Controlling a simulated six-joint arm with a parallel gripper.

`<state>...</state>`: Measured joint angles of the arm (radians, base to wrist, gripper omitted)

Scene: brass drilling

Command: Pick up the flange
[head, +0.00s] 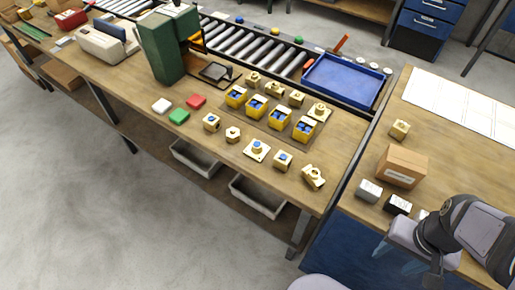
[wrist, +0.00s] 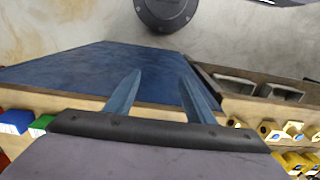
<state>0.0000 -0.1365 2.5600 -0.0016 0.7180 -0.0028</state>
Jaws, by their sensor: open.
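A similar square-based piece (head: 319,112) sits at the right end of the back row. My gripper (head: 398,259) is at the lower right, by the right bench's front edge, far from both. In the wrist view my gripper (wrist: 161,88) is open with nothing between its fingers. Brass parts show at that view's right edge; I cannot tell which is the flange.
Yellow bins (head: 278,117) with blue contents stand behind the front row. Neighbouring brass parts include a hex nut (head: 232,134) and an angled fitting (head: 313,177). A cardboard box (head: 402,166) and small blocks stand near my gripper. A blue tray (head: 343,82) is behind.

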